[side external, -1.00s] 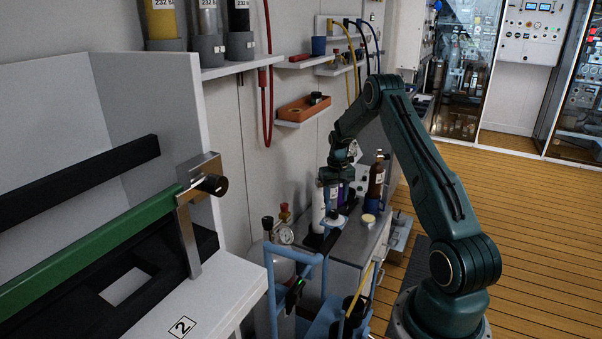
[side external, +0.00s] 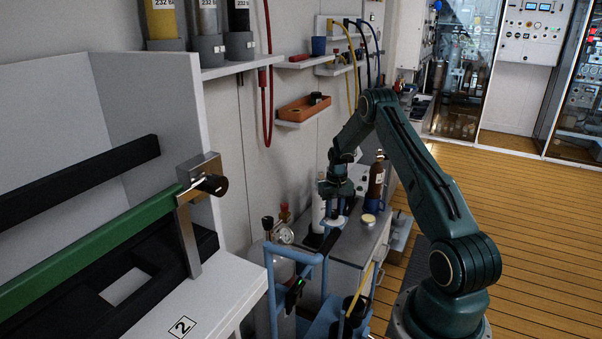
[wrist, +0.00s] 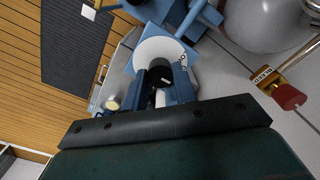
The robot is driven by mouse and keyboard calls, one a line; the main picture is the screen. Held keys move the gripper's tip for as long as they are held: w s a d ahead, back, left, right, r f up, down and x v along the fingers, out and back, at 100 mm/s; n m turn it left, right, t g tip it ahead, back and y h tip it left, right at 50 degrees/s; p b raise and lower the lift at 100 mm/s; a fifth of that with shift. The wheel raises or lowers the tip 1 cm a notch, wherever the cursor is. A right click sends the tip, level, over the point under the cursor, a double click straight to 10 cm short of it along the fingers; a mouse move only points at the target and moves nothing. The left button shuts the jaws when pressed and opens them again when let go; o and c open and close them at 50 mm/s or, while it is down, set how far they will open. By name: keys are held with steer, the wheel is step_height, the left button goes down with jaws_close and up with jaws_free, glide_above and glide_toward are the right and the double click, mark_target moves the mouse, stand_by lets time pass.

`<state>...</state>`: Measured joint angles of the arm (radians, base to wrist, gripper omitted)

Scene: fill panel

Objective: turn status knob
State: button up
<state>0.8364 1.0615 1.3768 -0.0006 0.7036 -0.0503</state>
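A black knob (wrist: 161,75) with a small white mark sits on a round white dial (wrist: 152,51) with dark lettering on a blue plate, in the wrist view. I take it for the status knob. My gripper (wrist: 165,88) reaches toward it from below in this view. Its two fingers stand apart with a gap, and the knob lies at their tips. I cannot tell whether they touch it. In the side view my gripper (side external: 333,195) points down over the blue trolley and bench, and the knob is too small to make out.
The blue trolley (side external: 307,258) has a gas cylinder and gauge (side external: 284,235) on its left. A red valve cap (wrist: 287,97) is at the right in the wrist view. A white bottle (side external: 318,215) and a brown bottle (side external: 376,182) stand close by.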

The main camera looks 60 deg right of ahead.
steer(key=shift+c, duration=0.9)
steer(key=shift+n, duration=0.4)
steer(key=n, duration=0.4)
steer(key=shift+n, duration=2.1)
steer(key=o, duration=1)
steer(key=shift+c, duration=0.2)
steer(key=shift+r, duration=0.15)
